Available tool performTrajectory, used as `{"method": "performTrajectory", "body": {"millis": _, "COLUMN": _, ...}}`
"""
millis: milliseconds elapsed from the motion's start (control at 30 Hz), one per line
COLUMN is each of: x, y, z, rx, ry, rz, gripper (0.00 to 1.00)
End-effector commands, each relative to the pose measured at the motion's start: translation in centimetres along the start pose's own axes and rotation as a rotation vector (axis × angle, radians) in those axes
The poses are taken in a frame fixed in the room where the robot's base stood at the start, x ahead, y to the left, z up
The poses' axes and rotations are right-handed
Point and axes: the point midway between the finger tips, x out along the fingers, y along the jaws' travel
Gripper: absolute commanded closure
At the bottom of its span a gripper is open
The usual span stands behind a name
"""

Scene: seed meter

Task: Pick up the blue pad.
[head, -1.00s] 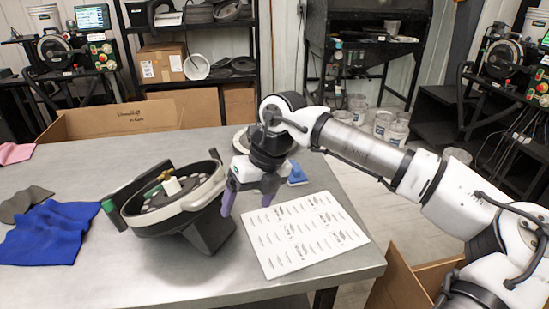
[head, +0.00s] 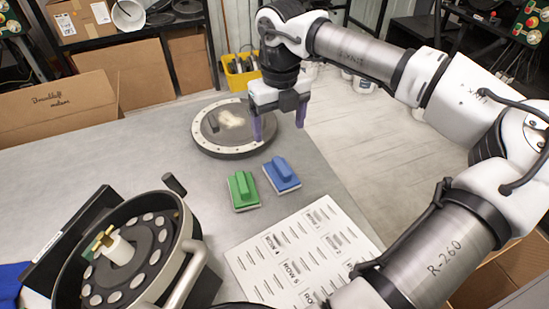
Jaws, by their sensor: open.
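The blue pad (head: 282,175) lies on the grey table, a block with a raised blue handle on top. A green pad (head: 243,190) of the same shape lies just to its left. My gripper (head: 279,125) is open and empty, with its two purple fingers pointing down. In the picture it is above and beyond the blue pad, in front of the round disc's right part. It is apart from the pad; its exact height over the table is hard to tell.
A round dark disc with a pale rim (head: 222,152) lies behind the pads. A white printed sheet (head: 290,245) lies in front of them. The seed meter (head: 125,255) stands at the front left. The table's right edge is close to the blue pad.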

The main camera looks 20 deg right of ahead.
Motion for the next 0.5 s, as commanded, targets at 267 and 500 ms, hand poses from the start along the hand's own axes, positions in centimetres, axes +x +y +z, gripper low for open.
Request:
{"method": "performTrajectory", "body": {"millis": 267, "x": 3.7, "y": -0.1, "z": -0.1, "rx": 0.002, "ry": 0.003, "rz": -0.002, "gripper": 0.20}}
{"method": "performTrajectory", "body": {"millis": 500, "x": 8.2, "y": -0.1, "z": -0.1, "rx": 0.001, "ry": 0.002, "rz": -0.001, "gripper": 0.20}}
